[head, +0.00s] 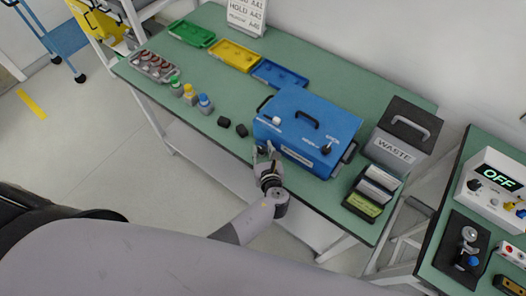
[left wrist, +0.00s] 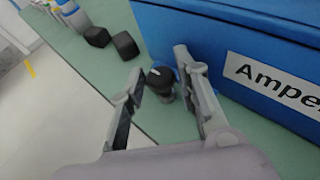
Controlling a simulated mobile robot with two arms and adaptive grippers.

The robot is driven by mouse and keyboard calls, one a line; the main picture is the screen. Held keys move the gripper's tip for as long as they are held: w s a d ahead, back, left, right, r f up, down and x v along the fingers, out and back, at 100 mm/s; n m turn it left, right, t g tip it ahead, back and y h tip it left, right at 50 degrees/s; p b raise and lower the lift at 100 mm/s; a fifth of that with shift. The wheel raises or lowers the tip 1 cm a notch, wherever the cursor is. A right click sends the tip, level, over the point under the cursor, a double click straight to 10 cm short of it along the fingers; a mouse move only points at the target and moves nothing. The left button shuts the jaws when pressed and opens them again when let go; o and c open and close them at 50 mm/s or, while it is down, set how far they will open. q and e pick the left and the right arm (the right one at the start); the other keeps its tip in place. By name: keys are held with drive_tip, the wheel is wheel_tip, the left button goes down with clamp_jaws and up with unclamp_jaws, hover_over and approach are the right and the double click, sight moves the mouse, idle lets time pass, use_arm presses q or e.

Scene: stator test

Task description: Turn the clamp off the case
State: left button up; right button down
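The blue case (head: 306,118) stands on the green table, with a black carrying handle on top and a label starting "Ampe" on its front; it also shows in the left wrist view (left wrist: 219,36). A black knob-like part with a white mark (left wrist: 160,79), possibly the clamp, shows low at the case's front. My left gripper (head: 267,151) is at the case's lower front left corner. In the left wrist view its fingers (left wrist: 156,60) are apart, one on each side of this part. I cannot tell whether the right-hand finger touches it. My right gripper is not in view.
Two small black blocks (left wrist: 110,42) lie left of the gripper. Capped bottles (head: 189,94) and coloured trays (head: 234,55) stand farther left. A waste bin (head: 402,133) and a card holder (head: 372,192) are right of the case. A second table holds an "OFF" display unit (head: 495,183).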

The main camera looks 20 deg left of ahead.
use_arm(q)
drive_tip(key=shift+o, duration=1)
drive_tip(key=shift+f, duration=0.1)
drive_tip(key=shift+s, duration=0.1)
drive_tip(key=shift+s+d, duration=0.1)
drive_tip(key=shift+s, duration=0.05)
drive_tip(key=v, duration=1.1)
drive_tip(key=shift+s+r, duration=0.2)
drive_tip(key=shift+r, duration=0.05)
